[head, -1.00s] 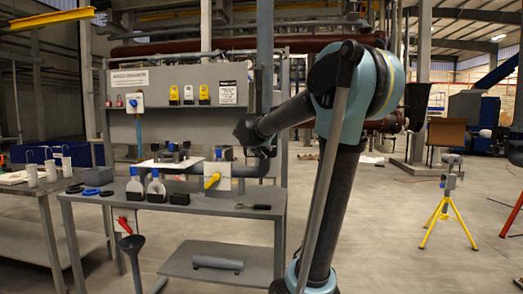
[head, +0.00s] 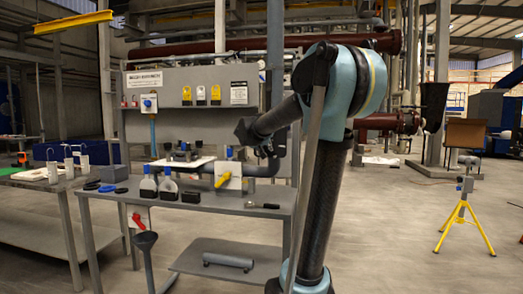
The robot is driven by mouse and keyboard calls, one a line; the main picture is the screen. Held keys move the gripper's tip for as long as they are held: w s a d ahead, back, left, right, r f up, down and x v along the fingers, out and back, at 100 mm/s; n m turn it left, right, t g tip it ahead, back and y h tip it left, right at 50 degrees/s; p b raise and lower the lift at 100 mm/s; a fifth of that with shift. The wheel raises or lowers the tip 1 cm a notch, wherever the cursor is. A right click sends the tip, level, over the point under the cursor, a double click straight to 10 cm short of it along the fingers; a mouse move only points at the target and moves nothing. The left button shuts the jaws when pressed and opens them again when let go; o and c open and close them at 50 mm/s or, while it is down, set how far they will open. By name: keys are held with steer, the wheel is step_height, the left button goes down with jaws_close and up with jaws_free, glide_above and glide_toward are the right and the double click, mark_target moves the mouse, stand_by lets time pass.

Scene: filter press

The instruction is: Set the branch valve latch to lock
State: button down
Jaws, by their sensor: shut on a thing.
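A pale valve box with a yellow handle (head: 222,180) stands on the grey bench (head: 235,203), in front of a grey pipe. Small blue parts show above the box, but the latch and its setting are too small to make out. A panel with a blue knob (head: 150,103) is on the back board, and a red-handled valve (head: 138,221) is below the bench's left front. My arm reaches left above the right part of the bench. Its dark wrist end is up and right of the yellow-handled box. My gripper's fingers are hidden or cannot be told from the dark parts behind.
A grey cylinder (head: 228,261) rests on the lower shelf. Another table (head: 62,183) is at left. A yellow tripod stand (head: 463,215) is at right, with open floor around it.

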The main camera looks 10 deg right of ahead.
steer(key=shift+w+a, duration=0.1)
steer(key=shift+a, duration=0.1)
steer(key=c, duration=1.3)
jaws_free()
steer(key=shift+a, duration=0.1)
steer(key=shift+c, duration=0.2)
steer(key=v, duration=1.2)
steer(key=shift+f, duration=0.1)
